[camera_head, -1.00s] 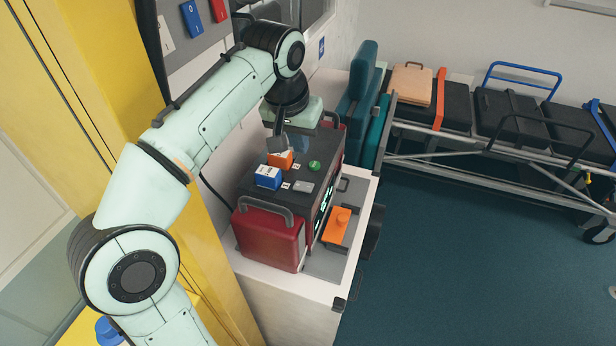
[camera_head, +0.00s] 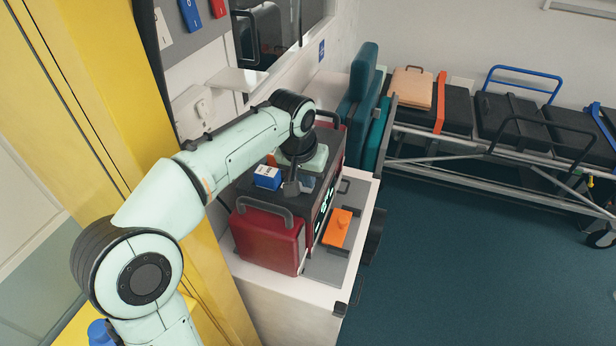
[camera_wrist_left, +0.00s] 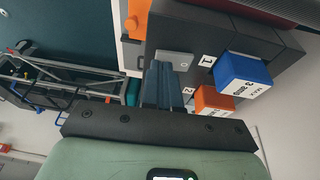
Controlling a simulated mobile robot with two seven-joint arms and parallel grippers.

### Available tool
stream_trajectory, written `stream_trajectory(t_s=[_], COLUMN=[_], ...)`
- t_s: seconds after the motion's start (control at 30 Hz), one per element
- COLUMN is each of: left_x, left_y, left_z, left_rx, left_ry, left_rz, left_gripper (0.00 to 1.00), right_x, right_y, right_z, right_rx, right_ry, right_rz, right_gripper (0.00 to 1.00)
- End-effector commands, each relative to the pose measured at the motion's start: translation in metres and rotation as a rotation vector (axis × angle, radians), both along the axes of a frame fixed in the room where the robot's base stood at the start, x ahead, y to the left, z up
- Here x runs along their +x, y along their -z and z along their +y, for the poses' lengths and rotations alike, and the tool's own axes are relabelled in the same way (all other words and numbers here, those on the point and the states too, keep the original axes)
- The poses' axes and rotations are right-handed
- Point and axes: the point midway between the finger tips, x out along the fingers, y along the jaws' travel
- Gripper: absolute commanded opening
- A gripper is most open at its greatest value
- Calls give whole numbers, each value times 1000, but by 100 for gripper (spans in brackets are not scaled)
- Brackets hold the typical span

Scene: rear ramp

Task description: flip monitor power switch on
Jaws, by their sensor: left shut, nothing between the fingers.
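The monitor (camera_head: 268,242) is a dark box with red side pouches and a lit green display, standing on a white cabinet. In the left wrist view its dark top panel (camera_wrist_left: 196,30) carries a light grey rocker switch (camera_wrist_left: 176,60) with a round mark at one end. My left gripper (camera_head: 293,189) is over the panel, fingers shut and empty, pointing down. In the wrist view the fingertips (camera_wrist_left: 160,68) are right at the grey switch and overlap its edge; I cannot tell whether they touch. In the head view the gripper hides the switch. My right gripper is not in view.
A blue block (camera_head: 267,178) and an orange block (camera_wrist_left: 212,101) stand on the panel close to the fingers. A carry handle (camera_head: 265,210) rises at the near side. An orange part (camera_head: 337,229) sits before the display. A stretcher (camera_head: 480,150) stands beyond open floor.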

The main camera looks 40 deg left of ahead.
Motion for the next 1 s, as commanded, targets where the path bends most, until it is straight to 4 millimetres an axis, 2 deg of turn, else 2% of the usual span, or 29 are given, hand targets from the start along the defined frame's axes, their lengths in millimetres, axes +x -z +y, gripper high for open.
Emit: stream_trajectory(t_s=[0.13, 0.23, 0.57, 1.0], left_x=[0, 1, 1, -4], left_y=[2, 11, 9, 5], left_z=[-1, -6, -3, 10], left_rx=[0, -1, -1, -1], left_ry=[1, 5, 1, 0], left_rz=[1, 4, 5, 2], left_gripper=[0, 0, 0, 0], right_x=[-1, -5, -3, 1], right_y=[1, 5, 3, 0], right_z=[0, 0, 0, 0], right_rx=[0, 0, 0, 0], right_ry=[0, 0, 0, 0], right_rz=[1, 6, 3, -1], right_gripper=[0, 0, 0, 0])
